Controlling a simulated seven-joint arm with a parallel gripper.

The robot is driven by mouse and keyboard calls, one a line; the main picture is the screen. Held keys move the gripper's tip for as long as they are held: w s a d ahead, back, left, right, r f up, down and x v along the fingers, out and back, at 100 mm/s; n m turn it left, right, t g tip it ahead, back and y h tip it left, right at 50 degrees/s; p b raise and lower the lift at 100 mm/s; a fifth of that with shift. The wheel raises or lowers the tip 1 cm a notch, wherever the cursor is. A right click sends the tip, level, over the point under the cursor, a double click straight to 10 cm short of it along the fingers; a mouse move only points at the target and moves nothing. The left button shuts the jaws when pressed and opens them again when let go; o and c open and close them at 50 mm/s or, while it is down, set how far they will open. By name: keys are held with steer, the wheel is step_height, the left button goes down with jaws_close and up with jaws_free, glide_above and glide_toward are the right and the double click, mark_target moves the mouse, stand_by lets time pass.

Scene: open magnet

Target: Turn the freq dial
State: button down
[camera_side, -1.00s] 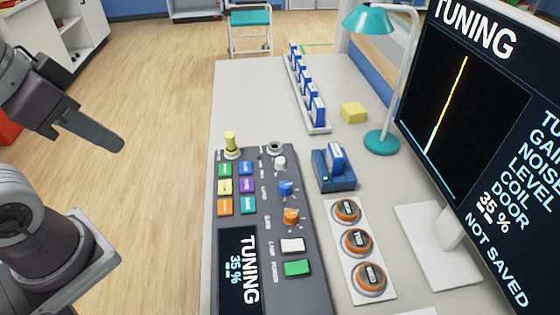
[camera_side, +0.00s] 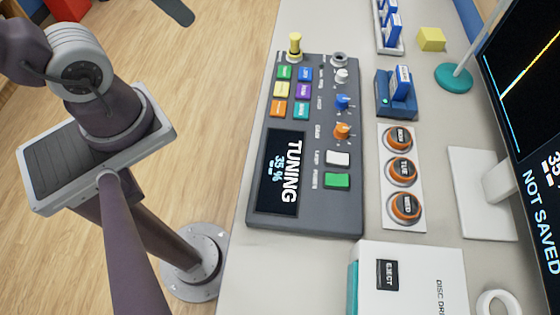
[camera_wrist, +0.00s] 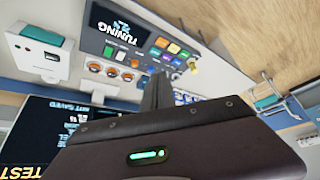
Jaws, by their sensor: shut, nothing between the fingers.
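The grey control console (camera_side: 262,222) lies on the desk, with a white dial (camera_side: 341,75), a blue dial (camera_side: 343,101) and an orange dial (camera_side: 342,131) along its right side. Their labels are too small to read, so I cannot tell which is freq. The console screen (camera_side: 283,172) reads TUNING 35 %. My gripper (camera_side: 188,19) is cut off at the top edge of the side view, left of the console and apart from it. In the wrist view my gripper (camera_wrist: 163,76) is shut and empty, its fingers covering part of the console's edge.
A yellow lever (camera_side: 294,45) stands at the console's far end. A panel of orange-ringed knobs (camera_side: 403,170), a blue-based device (camera_side: 398,95) and a white disc drive (camera_side: 420,275) are to its right. A monitor (camera_side: 525,120) reads NOT SAVED.

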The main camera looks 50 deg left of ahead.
steer(key=c, duration=2.2)
jaws_free()
steer(key=c, duration=1.4)
jaws_free()
steer(key=shift+c, duration=0.2)
steer(key=o, duration=0.3)
steer(key=w, duration=0.1)
steer(key=w+r+n, duration=0.1)
steer(key=w, duration=0.1)
steer(key=w+d+n+g+h, duration=0.1)
steer(key=w, duration=0.1)
steer(key=shift+r, duration=0.4)
steer(key=n+g+y, duration=0.1)
steer(key=n+g, duration=0.3)
steer(key=n, duration=1)
glide_above(343, 73)
steer(key=f, duration=2.7)
steer(key=shift+s, duration=0.2)
step_height(343, 73, down, 7)
steer(key=shift+w, duration=0.15)
jaws_close()
